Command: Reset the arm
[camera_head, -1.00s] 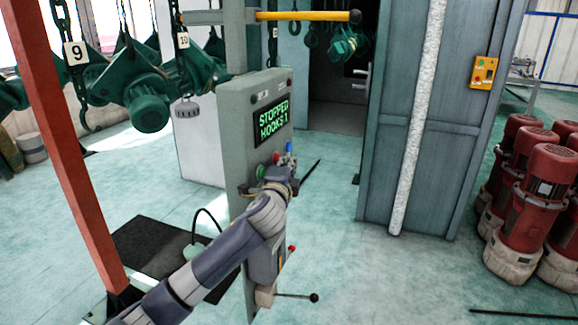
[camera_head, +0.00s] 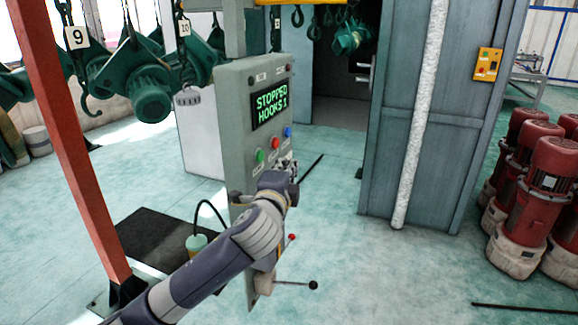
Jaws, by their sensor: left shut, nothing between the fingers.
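My left arm reaches in from the bottom left of the head view. My left gripper (camera_head: 287,170) is shut and empty, in front of the grey control panel (camera_head: 233,115), just below its row of buttons. The panel display (camera_head: 271,105) reads "STOPPED HOOKS 1". A green button (camera_head: 260,155), a red button (camera_head: 275,143) and a blue button (camera_head: 288,132) show above the gripper. The lower part of the panel is partly hidden by my arm. My right gripper is not in view.
A red post (camera_head: 65,140) stands at the left. Green hoist parts (camera_head: 150,95) hang behind it on numbered hooks. A grey-blue booth (camera_head: 445,110) stands behind on the right, with several red motors (camera_head: 545,195) beside it. A lever (camera_head: 295,284) sticks out low on the panel.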

